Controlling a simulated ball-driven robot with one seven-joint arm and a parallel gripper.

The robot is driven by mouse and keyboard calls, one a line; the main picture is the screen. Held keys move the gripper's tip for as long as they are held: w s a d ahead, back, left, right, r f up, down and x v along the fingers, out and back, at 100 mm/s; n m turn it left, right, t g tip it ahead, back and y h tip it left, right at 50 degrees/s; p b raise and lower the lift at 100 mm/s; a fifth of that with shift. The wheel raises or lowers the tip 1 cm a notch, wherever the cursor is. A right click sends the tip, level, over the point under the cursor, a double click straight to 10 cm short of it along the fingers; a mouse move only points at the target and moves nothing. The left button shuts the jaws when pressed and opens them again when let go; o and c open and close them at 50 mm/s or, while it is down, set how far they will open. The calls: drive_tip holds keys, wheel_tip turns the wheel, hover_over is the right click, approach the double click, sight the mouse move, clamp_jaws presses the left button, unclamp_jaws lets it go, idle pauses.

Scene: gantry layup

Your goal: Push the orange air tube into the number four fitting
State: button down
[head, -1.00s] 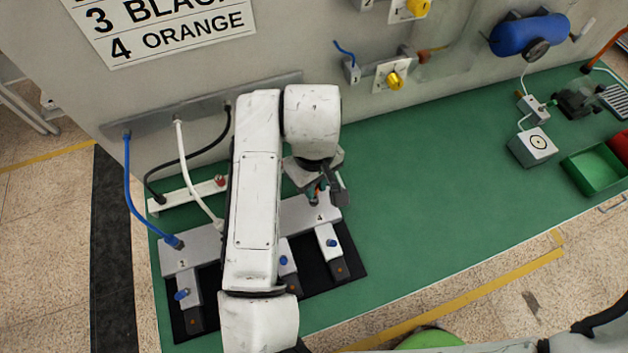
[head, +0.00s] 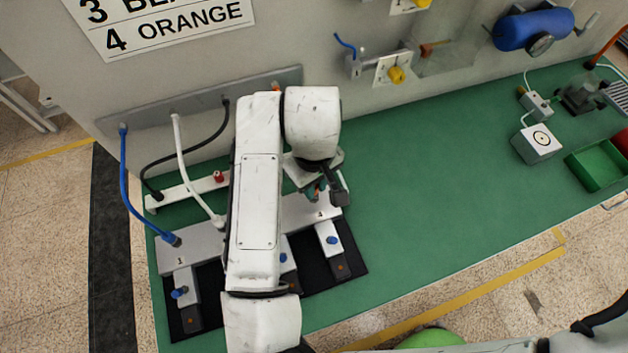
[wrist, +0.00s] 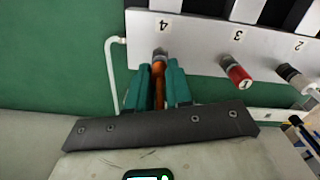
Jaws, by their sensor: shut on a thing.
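The orange air tube (wrist: 158,84) lies between the two teal fingers of my gripper (wrist: 160,92), which is shut on it. The tube points at the number four fitting (wrist: 160,54), a greyish ring on the pale block (wrist: 190,35) under the figure 4. Its tip meets or nearly meets the ring; how deep it sits I cannot tell. In the head view my gripper (head: 318,190) is over the right end of the block (head: 298,211), and my arm hides the middle of the block.
A red fitting (wrist: 236,72) stands near figure 3, and a grey-collared fitting (wrist: 292,76) near figure 2. Blue (head: 128,190), white (head: 185,165) and black (head: 200,150) tubes hang at the left.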

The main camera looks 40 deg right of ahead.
drive_tip(key=shift+f+b, duration=0.3)
drive_tip(key=shift+f, duration=0.2)
drive_tip(key=c, duration=1)
unclamp_jaws()
drive_tip(key=shift+o, duration=0.2)
wheel_tip(320, 180, up, 11)
drive_tip(key=shift+f, duration=0.1)
